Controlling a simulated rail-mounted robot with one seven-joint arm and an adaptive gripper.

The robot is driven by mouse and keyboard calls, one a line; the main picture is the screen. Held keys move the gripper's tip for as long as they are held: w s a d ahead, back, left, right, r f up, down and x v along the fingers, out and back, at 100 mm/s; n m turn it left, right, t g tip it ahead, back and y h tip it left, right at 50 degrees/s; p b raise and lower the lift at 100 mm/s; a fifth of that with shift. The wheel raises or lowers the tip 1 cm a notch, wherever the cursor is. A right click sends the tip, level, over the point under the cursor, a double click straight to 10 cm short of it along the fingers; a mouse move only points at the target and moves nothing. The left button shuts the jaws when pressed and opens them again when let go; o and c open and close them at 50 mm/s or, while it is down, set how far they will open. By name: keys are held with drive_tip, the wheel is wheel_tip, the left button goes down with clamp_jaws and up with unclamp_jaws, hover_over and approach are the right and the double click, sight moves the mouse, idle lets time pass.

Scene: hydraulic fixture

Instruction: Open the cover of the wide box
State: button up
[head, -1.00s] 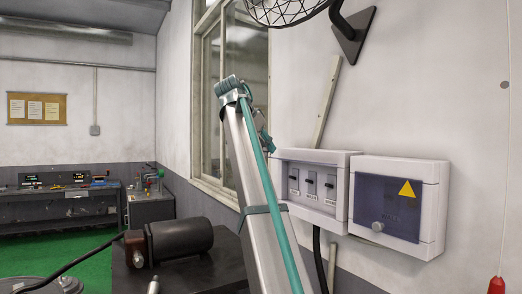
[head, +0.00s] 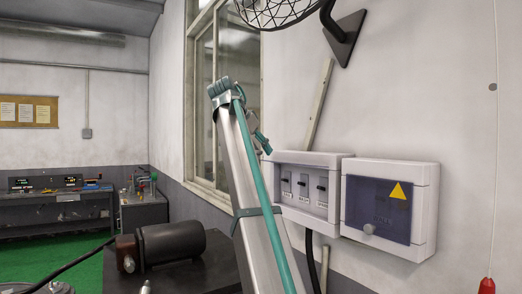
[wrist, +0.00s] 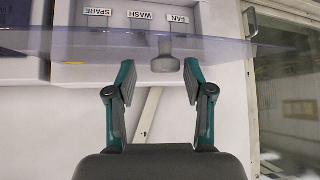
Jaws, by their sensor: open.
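Two white boxes hang on the wall in the head view. The left one (head: 346,163) shows several switches inside. The right one (head: 427,230) has a dark tinted cover (head: 375,195) with a yellow triangle and a grey knob. In the wrist view a tinted see-through panel (wrist: 105,45) lies nearly edge-on across the switch labels, with a grey knob (wrist: 165,60). Contact is unclear. My arm blocks a clear head view of the gripper.
A window (head: 205,95) is left of the boxes. A wire-cage lamp (head: 275,10) on a bracket is above. A dark motor (head: 170,243) rests on a bench below left, and a red pull handle (head: 487,286) hangs at right. The wall above the boxes is mostly clear.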

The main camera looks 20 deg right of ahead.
drive_tip(key=v, duration=0.7)
drive_tip(key=shift+s+a+f, duration=0.1)
drive_tip(key=shift+f, duration=0.05)
